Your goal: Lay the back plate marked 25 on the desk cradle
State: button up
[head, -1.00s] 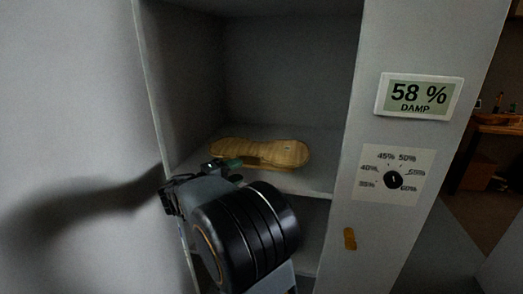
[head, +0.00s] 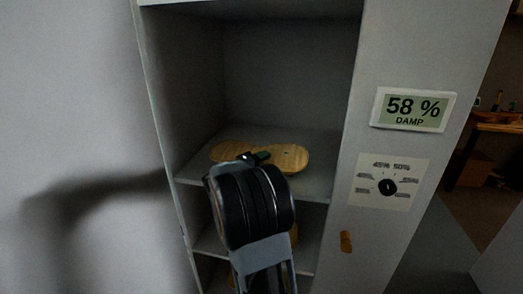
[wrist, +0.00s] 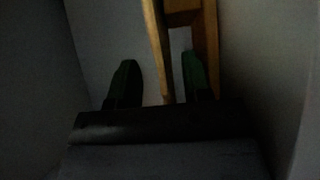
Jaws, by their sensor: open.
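A pale wooden plate with a violin-back outline (head: 292,157) lies on a cabinet shelf in the head view. No number can be read on it. My gripper (head: 257,157) is at the plate's near side, with its dark wrist hiding part of the near edge. In the wrist view my gripper (wrist: 160,85) is open, with two green fingers apart. A thin wooden edge (wrist: 157,45) reaches down between the fingers, closer to the right one. More wood shows behind the right finger. I cannot tell whether either finger touches it. The desk cradle is not in view.
The grey cabinet's side walls and shelf (head: 316,185) enclose the plate. Wooden pieces show partly on lower shelves. A display (head: 413,109) reading 58 % DAMP and a dial (head: 387,187) are on the right panel. A wooden desk (head: 500,128) stands far right.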

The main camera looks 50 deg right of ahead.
jog(key=shift+d, duration=0.15)
jog(key=shift+c, duration=0.4)
grip_shut()
jog(key=shift+r, duration=0.1)
